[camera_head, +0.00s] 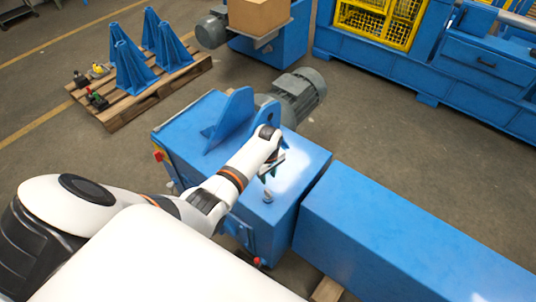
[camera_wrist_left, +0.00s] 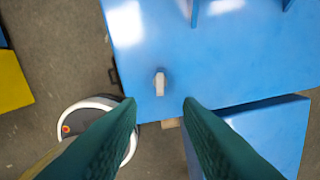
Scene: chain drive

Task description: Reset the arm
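My left arm reaches in from the left in the head view. Its gripper (camera_head: 270,172) is above the top of the blue machine housing (camera_head: 305,160). The left wrist view shows two green fingers spread apart with nothing held between them (camera_wrist_left: 159,102). A small pale metal peg (camera_wrist_left: 160,83) stands on the blue top, just beyond the fingertips and apart from them. The same peg (camera_head: 267,196) shows in the head view, just below the gripper. My right gripper is in neither view.
A grey motor (camera_head: 299,92) sits behind the housing, and a blue upright bracket (camera_head: 229,118) rises from its top. A long blue cover (camera_head: 400,245) extends to the lower right. A wooden pallet (camera_head: 190,75) holds several blue stands. Open floor lies at right.

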